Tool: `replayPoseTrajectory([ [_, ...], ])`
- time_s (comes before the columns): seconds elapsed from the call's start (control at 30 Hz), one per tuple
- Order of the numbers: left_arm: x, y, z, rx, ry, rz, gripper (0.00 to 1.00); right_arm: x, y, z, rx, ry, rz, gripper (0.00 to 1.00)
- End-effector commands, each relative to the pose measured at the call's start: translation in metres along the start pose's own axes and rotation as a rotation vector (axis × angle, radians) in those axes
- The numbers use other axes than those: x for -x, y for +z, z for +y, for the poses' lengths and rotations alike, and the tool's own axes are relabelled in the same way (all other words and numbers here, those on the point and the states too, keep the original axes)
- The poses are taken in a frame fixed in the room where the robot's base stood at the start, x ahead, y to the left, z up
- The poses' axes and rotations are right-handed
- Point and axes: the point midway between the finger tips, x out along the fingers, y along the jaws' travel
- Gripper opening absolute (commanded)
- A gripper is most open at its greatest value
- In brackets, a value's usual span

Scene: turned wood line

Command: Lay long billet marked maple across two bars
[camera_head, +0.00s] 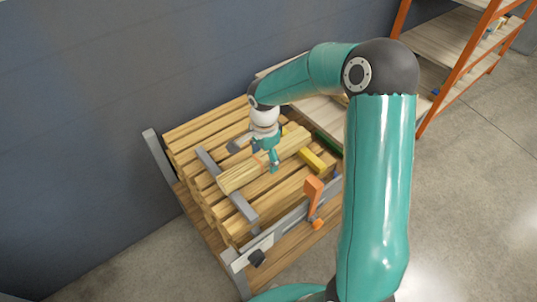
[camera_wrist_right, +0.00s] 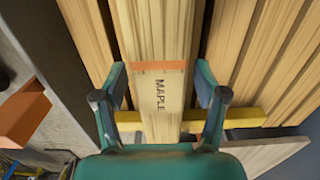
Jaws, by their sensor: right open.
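The long pale billet (camera_head: 240,177) bears the word MAPLE and an orange band in the right wrist view (camera_wrist_right: 152,45). It lies over a grey bar (camera_head: 243,206) near its left end and passes over a yellow bar (camera_head: 313,160) near its right end. In the wrist view the yellow bar (camera_wrist_right: 240,117) shows on both sides of the billet; I cannot tell exactly how it bears on it. My right gripper (camera_head: 266,161) is open, with one finger on each side of the billet near the lettering (camera_wrist_right: 160,98). My left gripper is out of view.
Under the bars is a stack of pale planks (camera_head: 232,221) on a rack with grey metal posts (camera_head: 158,155). An orange lever (camera_head: 313,193) stands at its front rail. A wall is behind; orange shelving (camera_head: 455,50) stands at upper right. Concrete floor in front is clear.

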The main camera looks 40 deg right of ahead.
Motion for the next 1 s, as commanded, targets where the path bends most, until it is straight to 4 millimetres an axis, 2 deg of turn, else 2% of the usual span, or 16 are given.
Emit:
replayPoseTrajectory([
  [0.13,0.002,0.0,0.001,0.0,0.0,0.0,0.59,0.007,0.0,-0.001,0.0,-0.002,0.001,0.71],
  [0.27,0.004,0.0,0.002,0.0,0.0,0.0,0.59,0.025,0.0,-0.001,-0.001,-0.004,0.001,0.71],
  [0.5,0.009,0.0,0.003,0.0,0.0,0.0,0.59,0.074,0.0,-0.001,0.0,-0.005,0.001,0.71],
  [0.7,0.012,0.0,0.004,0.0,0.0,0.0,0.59,0.107,0.0,-0.001,0.001,-0.003,0.0,0.71],
  [0.83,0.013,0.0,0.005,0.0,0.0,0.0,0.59,0.118,0.0,-0.001,0.001,-0.001,0.0,0.71],
  [1.0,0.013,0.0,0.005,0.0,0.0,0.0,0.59,0.122,0.0,0.0,0.001,0.0,0.0,0.71],
])
